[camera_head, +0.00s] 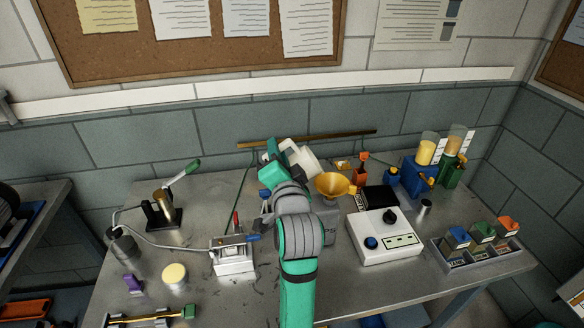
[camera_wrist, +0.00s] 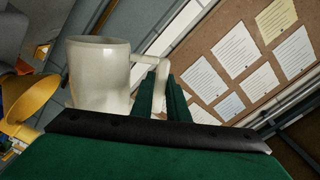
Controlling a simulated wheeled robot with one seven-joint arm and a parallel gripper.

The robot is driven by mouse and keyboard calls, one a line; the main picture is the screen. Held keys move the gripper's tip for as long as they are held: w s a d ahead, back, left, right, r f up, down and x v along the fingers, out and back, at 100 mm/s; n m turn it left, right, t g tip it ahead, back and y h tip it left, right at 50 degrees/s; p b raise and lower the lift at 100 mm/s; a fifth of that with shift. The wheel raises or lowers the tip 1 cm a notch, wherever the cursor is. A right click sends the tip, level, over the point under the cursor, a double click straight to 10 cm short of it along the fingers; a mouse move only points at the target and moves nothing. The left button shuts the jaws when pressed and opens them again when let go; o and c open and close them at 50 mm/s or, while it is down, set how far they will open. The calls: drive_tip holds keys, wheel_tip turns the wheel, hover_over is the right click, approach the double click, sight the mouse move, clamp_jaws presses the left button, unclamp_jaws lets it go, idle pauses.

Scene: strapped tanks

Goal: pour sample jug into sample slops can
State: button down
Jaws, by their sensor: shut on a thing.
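The sample jug (camera_head: 303,160) is cream-white and hangs in the air, tilted, beyond my arm. My gripper (camera_head: 284,155) is shut on its handle, to the left of its body. In the wrist view the jug (camera_wrist: 100,75) fills the left, with its handle between my green fingers (camera_wrist: 170,100). I cannot see its contents, and no stream shows. A yellow funnel (camera_head: 335,184) is just below and right of the jug. It also shows at the left edge of the wrist view (camera_wrist: 28,100). A grey body (camera_head: 325,222) below the funnel is partly hidden by my arm; I cannot tell if it is the slops can.
A white control box (camera_head: 384,236) and a tray of coloured blocks (camera_head: 477,250) are on the right of the bench. Blue and green holders with yellow-filled cylinders (camera_head: 426,153) stand behind. A clamp device (camera_head: 233,255) is left of my arm.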

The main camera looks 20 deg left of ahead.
drive_tip(key=shift+r, duration=0.1)
drive_tip(key=shift+w+d+r+m, duration=0.2)
drive_tip(key=shift+d+r+m, duration=0.15)
drive_tip(key=shift+r+m, duration=0.15)
idle(4.1)
drive_tip(key=shift+w+d+r+m, duration=0.25)
drive_tip(key=shift+d+r+m, duration=0.15)
drive_tip(key=shift+r+m, duration=0.1)
idle(2.8)
